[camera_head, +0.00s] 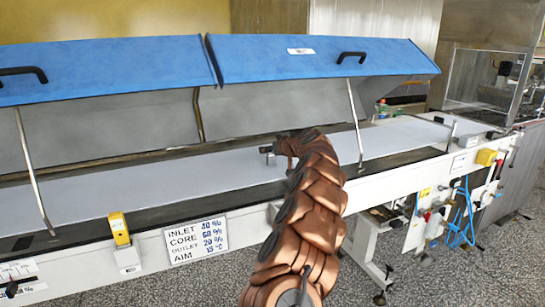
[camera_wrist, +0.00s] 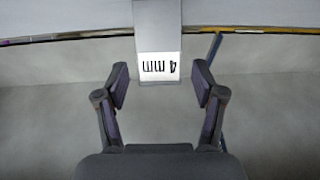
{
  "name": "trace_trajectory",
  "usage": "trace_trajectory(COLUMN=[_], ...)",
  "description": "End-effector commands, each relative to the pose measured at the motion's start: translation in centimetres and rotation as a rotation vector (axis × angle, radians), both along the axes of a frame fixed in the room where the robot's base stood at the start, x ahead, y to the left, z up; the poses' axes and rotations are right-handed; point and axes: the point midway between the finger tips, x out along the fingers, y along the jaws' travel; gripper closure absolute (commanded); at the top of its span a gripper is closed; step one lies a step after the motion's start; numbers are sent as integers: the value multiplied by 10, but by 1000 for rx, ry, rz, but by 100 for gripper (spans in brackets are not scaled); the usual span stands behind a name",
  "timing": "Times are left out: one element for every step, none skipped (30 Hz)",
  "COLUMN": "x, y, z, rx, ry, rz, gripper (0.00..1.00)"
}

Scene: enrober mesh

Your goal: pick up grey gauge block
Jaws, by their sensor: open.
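The grey gauge block (camera_wrist: 158,25) shows at the top middle of the wrist view. Its near end carries a white label reading "4 mm", upside down in this view. My gripper (camera_wrist: 160,82) is open, with one dark finger on each side of the block's labelled end. Clear gaps show between the fingers and the block. The block's far end is cut off by the frame. In the head view my gripper (camera_head: 280,147) is over the conveyor belt, largely hidden by my arm. A small grey shape shows beside it; I cannot tell whether it is the block.
The long pale conveyor belt (camera_head: 120,185) runs under raised blue covers (camera_head: 320,59) held by metal struts (camera_head: 355,120). A white sign (camera_head: 196,240) and a yellow box (camera_head: 119,228) are on the front side. The belt left of my gripper looks clear.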

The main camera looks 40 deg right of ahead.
Motion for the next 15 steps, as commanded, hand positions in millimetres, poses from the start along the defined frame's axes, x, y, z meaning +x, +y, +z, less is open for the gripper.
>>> trace_trajectory(x=[1,1,1,1,1,1,1,1,1,1,1,1,1,1,1], y=[0,0,0,0,-1,0,-1,-1,-1,-1,-1,-1,-1,-1,-1], z=[0,0,0,0,0,0,0,0,-1,-1,-1,-1,-1,-1,-1], rx=[-1,-1,-1,-1,-1,-1,-1,-1,-1,-1,-1,-1,-1,-1,-1], ry=[0,0,0,0,-1,0,0,0,0,0,0,0,0,0,0], rz=[-1,0,0,0,0,0,0,0,0,0,0,0,0,0,0], gripper=[31,31,31,31,31,31,31,31,31,33,36,41,44,47,51])
